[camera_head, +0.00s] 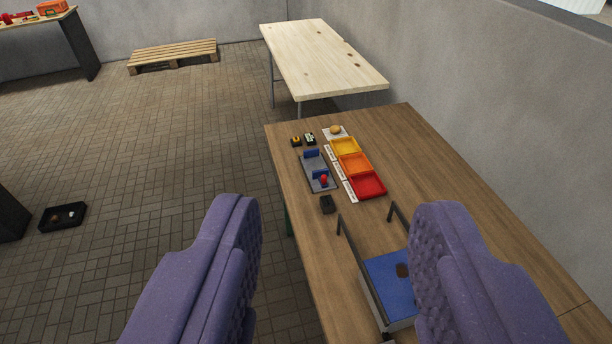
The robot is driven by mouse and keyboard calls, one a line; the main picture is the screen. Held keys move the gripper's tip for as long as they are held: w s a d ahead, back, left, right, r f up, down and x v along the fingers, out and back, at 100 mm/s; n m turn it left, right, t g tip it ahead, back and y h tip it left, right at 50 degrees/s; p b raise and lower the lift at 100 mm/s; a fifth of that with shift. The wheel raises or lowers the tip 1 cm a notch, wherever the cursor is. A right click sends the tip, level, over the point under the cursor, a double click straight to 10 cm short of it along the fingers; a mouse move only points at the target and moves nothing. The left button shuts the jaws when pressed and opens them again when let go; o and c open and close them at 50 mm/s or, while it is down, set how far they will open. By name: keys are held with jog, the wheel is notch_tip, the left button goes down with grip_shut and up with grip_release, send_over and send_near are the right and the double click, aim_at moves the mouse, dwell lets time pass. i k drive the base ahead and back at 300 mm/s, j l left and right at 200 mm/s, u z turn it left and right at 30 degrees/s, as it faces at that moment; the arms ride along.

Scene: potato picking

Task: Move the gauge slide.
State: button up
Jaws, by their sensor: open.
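The gauge (317,173) is a grey plate with blue blocks on the brown wooden table (440,190). A red knob (324,180) stands near its front end and seems to be on the slide. My gripper (335,225) shows as two purple padded fingers in the foreground, wide open and empty. The gauge lies beyond the fingers and between them in the picture, well apart from them.
Yellow (345,147), orange (355,163) and red (367,185) trays stand right of the gauge, with white labels between. A potato (335,129) lies behind them. A blue-topped box (388,282) with dark upright bars stands nearer. A small black block (327,204) sits before the gauge.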

aim_at(323, 177)
jog(key=i+j, duration=0.1)
jog(key=j, duration=0.3)
jog(key=i+j, duration=0.1)
jog(key=j, duration=0.3)
jog(key=i+j, duration=0.35)
jog(key=i, duration=0.15)
jog(key=i+j, duration=0.3)
jog(key=i, duration=0.2)
jog(key=i+l, duration=0.55)
jog(key=i+z, duration=0.05)
jog(key=i, duration=0.05)
